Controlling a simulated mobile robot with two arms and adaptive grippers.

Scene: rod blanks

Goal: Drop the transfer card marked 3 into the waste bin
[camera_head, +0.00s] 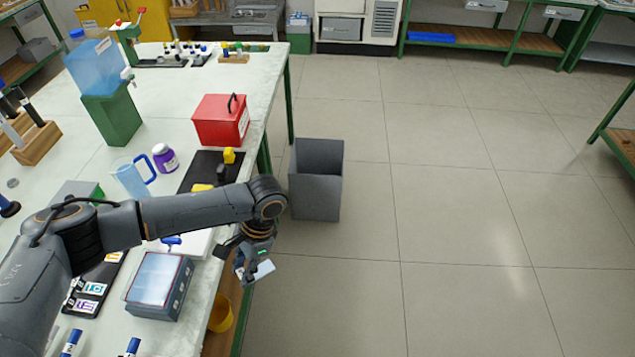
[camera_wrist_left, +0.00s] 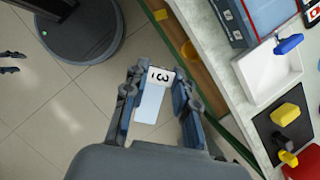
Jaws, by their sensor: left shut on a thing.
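The transfer card marked 3 (camera_wrist_left: 153,95) is white with a pale blue part, and its black 3 shows in the left wrist view. My left gripper (camera_head: 252,272) is shut on the card, which also shows as a small pale piece in the head view (camera_head: 265,269). The gripper holds it in the air just off the table's right edge. The waste bin (camera_head: 317,190) is a grey, open-topped square box on the floor beside the table, farther away than the gripper. My right gripper (camera_wrist_left: 10,62) shows partly at the left wrist view's left edge, its fingers apart and empty.
The table (camera_head: 90,165) carries a red box (camera_head: 221,119), a blue jug (camera_head: 132,178), a purple-labelled jar (camera_head: 165,158) and a blue-grey box (camera_head: 158,286). A yellow bin (camera_head: 221,314) stands under the table edge. The floor to the right is clear.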

